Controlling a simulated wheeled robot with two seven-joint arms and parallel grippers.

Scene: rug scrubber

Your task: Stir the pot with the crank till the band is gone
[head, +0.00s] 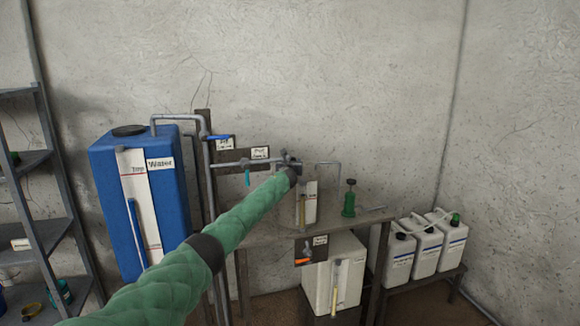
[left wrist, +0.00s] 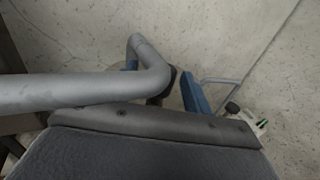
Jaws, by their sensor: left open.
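My left arm, in a green quilted sleeve, reaches across the head view to the table. My left gripper (head: 290,161) is small and partly hidden at its end, above a white vessel (head: 311,206) that may be the pot. The gripper is open. In the left wrist view, a thick grey bent pipe (left wrist: 80,91) crosses close in front and covers part of the gripper. I cannot tell whether they touch. A thin grey bent rod (head: 331,164), possibly the crank, stands right of the gripper. The vessel's inside and any band in it are hidden. My right gripper is not in view.
A blue water tank (head: 114,200) stands left, with a grey pipe (head: 240,164) running from it above the table (head: 260,236). A green bottle (head: 349,203) stands on the table. A white container (head: 323,275) is below; several white jugs (head: 427,247) are at right.

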